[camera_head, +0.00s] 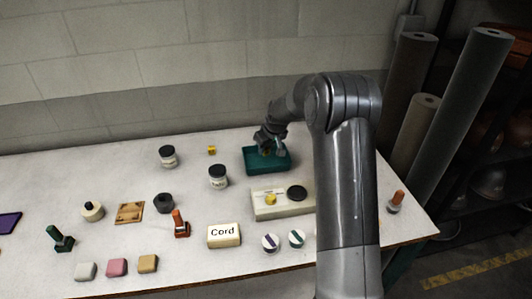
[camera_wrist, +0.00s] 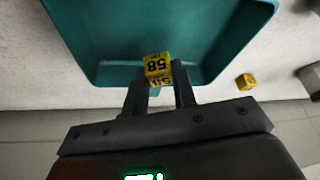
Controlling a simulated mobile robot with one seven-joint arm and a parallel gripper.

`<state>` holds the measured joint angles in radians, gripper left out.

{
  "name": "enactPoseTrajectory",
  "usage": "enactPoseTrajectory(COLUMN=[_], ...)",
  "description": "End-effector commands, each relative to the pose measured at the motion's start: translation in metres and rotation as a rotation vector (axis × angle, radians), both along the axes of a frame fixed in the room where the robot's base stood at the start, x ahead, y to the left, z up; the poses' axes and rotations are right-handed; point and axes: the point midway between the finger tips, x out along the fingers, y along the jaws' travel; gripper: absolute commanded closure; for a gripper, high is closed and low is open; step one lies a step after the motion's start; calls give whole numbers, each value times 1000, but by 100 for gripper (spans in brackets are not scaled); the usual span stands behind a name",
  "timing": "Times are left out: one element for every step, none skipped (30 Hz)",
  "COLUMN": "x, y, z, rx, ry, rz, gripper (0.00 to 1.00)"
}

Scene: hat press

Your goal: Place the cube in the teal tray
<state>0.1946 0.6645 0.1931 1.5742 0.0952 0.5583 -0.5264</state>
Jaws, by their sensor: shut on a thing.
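The teal tray (camera_head: 262,166) stands on the table near its back edge, below my gripper (camera_head: 274,146). In the wrist view the tray (camera_wrist: 95,35) fills the upper part. There my gripper (camera_wrist: 160,82) is shut on a yellow cube (camera_wrist: 157,67) marked 58. The cube appears over the tray's inside, close to one wall; its height above the floor is hard to tell. I cannot make out the held cube in the head view. Another yellow cube (camera_head: 211,150) sits on the table left of the tray, and it also shows in the wrist view (camera_wrist: 246,81).
Dark-lidded jars (camera_head: 218,177) stand left of the tray. A cream block (camera_head: 268,213) with a yellow piece and a dark disc on top lies in front. A box labelled Cord (camera_head: 224,235) and several stamps are nearer. Tall rolls (camera_head: 462,110) stand at the right.

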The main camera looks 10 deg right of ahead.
Motion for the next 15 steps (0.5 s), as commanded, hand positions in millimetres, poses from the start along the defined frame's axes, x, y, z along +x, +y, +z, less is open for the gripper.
enactPoseTrajectory(x=[-1,-1,-1,-1,-1,0,0,0,0,0,0,0,0,-1,-1], y=[0,0,0,0,0,0,0,0,0,0,0,0,0,0,0], z=[-10,-14,-19,-22,-24,-24,-24,-23,-23,-23,-23,-24,-24,-25,-26], rx=[1,1,1,1,0,0,0,0,0,0,0,0,0,0,0], ry=[4,4,3,3,2,1,1,0,1,1,1,1,1,1,1], rz=[0,0,1,1,0,1,1,1,1,1,1,0,0,0,0], gripper=[96,96,96,96,96,96,96,96,96,96,96,96,96,96,96])
